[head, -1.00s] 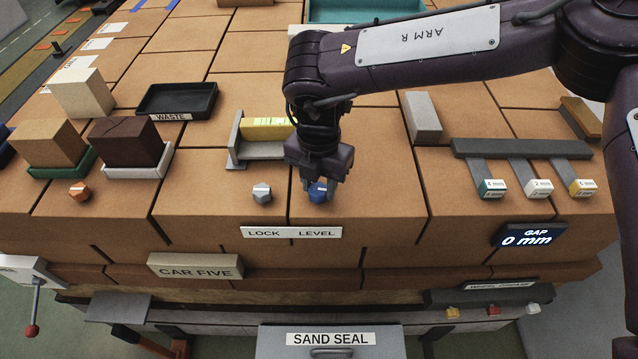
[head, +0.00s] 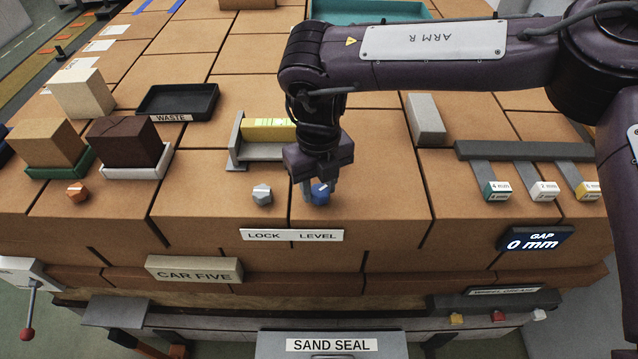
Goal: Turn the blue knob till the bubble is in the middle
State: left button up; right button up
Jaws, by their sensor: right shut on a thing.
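The blue knob (head: 320,193) stands on the brick top above the LEVEL end of the white LOCK LEVEL label (head: 291,235). My right gripper (head: 318,190) comes down from above and is shut on the blue knob. The yellow-green level vial (head: 266,129) sits in a grey holder (head: 262,152) behind and left of the gripper. The vial's right end is hidden by my right arm, and I cannot make out where the bubble is. My left gripper is not in view.
A grey knob (head: 262,194) stands close left of the blue knob, and an orange knob (head: 77,192) further left. A black waste tray (head: 178,101) and loose bricks (head: 126,143) are at left. Gap gauges (head: 491,181) and a display reading 0 mm (head: 534,240) are at right.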

aim_at(318, 189)
jog(key=shift+r+n, duration=0.1)
jog(key=shift+n, duration=0.8)
jog(key=o, duration=1)
notch_tip(318, 189, up, 6)
jog(key=shift+r+b, duration=0.25)
jog(key=shift+b, duration=0.85)
jog(key=shift+r, duration=0.65)
jog(key=shift+f, duration=0.1)
